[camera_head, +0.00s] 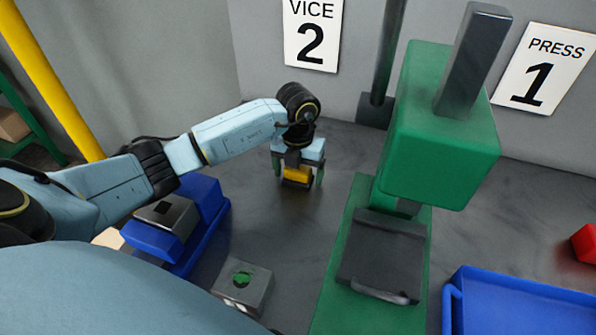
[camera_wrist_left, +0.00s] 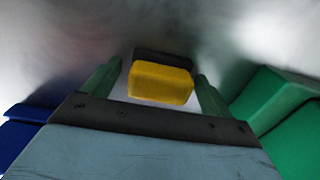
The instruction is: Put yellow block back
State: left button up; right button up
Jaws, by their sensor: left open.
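The yellow block (camera_head: 297,174) shows below my left gripper (camera_head: 298,182) in the head view, near the back of the table. In the left wrist view the yellow block (camera_wrist_left: 161,82) lies between the two green fingers of my left gripper (camera_wrist_left: 155,85), with a dark part behind it. Gaps show between the block and both fingers. The gripper is open around it. Whether the block rests on the table is hard to tell. My right gripper does not show.
A green press (camera_head: 440,130) stands right of my left gripper. A blue vice (camera_head: 205,215) is at left, beside a grey block with a green button (camera_head: 242,285). A blue tray (camera_head: 520,300) is at lower right, with a red thing (camera_head: 585,243) behind it. The tabletop around the gripper is clear.

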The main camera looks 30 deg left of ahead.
pick_arm(q)
jog(key=shift+r, duration=0.1)
notch_tip(320, 180, up, 12)
dwell(0.4)
